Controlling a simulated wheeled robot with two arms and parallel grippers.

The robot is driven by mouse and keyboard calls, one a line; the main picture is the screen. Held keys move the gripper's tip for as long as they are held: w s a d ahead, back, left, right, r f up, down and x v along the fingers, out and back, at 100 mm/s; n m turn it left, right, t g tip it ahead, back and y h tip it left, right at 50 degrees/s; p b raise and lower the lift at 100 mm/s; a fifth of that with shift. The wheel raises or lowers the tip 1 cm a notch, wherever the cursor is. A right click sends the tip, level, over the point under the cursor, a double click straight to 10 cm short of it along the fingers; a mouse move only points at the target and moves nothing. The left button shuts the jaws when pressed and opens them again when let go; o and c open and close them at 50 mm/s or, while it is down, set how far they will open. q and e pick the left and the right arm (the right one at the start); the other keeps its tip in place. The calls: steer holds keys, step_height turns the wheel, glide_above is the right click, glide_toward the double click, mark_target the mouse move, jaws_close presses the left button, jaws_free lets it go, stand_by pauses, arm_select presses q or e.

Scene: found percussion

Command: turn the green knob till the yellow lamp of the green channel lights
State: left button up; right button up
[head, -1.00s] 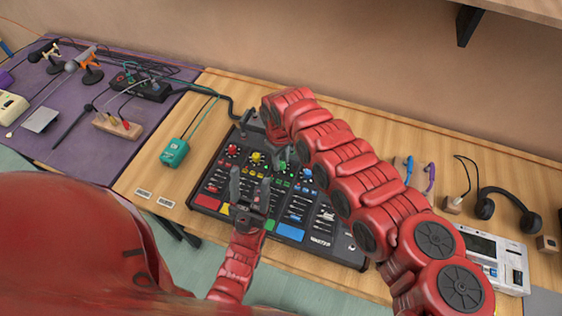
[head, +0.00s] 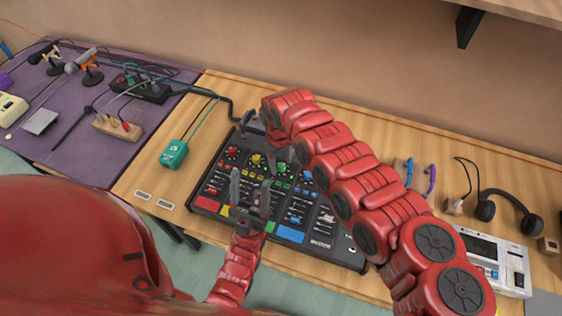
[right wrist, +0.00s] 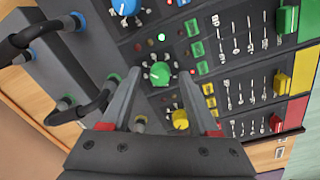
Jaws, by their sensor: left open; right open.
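The green knob (head: 281,168) is on the dark mixer (head: 205,202); in the right wrist view the green knob (right wrist: 160,74) shows between the two fingertips of my right gripper (right wrist: 158,84). The right gripper is open, with a gap on both sides of the knob; its height above the panel is hard to judge. A small lamp (right wrist: 161,37) near the knob glows green. Reddish lamps beside it look dim, and I see no lit yellow lamp. My left gripper (head: 250,190) is open and empty over the mixer's near left part.
A yellow knob (right wrist: 180,119) and a blue knob (right wrist: 125,5) flank the green one. Cables plug into the mixer's back edge. A teal box (head: 174,154) stands left of the mixer, headphones (head: 510,208) lie at right. My right arm covers the mixer's right part.

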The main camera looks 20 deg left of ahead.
mark_target(279, 167)
step_height(279, 167, up, 17)
steer(key=b, duration=0.4)
steer(key=shift+s+a+r, duration=0.2)
steer(key=shift+s, duration=0.1)
steer(key=shift+s+f, duration=0.1)
